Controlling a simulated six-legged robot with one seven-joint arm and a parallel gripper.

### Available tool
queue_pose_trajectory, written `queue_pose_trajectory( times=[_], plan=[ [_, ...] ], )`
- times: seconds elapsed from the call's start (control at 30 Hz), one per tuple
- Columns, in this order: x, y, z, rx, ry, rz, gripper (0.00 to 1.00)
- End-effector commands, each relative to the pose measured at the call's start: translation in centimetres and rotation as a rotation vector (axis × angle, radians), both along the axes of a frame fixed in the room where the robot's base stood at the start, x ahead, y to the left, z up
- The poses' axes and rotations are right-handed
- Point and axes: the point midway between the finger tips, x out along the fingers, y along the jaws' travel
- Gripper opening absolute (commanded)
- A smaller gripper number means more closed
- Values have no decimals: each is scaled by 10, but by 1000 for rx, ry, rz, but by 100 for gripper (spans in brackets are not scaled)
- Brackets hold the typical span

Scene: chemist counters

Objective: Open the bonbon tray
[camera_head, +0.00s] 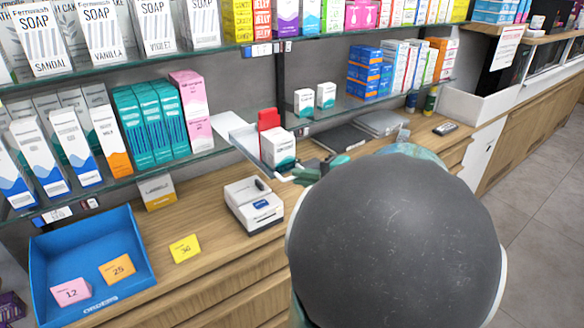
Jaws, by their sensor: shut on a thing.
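A narrow white tray (232,126) juts out at the shelf, in the middle of the picture. A red piece (269,119) and a white box with a teal lower part (278,147) appear in or just behind it. I cannot read a bonbon label on it. My gripper (303,174), with dark green fingers, is at the near right end of this tray. It looks shut on the tray's front edge. The large dark round part of my arm hides the fingers' near side and much of the counter behind.
A blue open tray (118,225) with pink and orange number cards lies on the counter at the left. A yellow card (185,249) and a white label printer (254,205) stand right of it. Glass shelves with boxes (153,123) rise behind. Floor is clear at right.

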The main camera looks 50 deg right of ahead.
Motion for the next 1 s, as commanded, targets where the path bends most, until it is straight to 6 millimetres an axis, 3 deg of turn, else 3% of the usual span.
queue_pose_trajectory(
  times=[0.2, 0.57, 0.6, 0.7, 1.0],
  plan=[
    [-15, 6, 1, -2, -2, 1, 0],
    [-19, 7, 0, 0, 0, 0, 0],
    [-19, 7, 0, 0, 0, 0, 11],
    [-19, 7, 0, 0, 0, -1, 30],
    [-19, 6, 0, 0, 0, -2, 31]
  ],
)
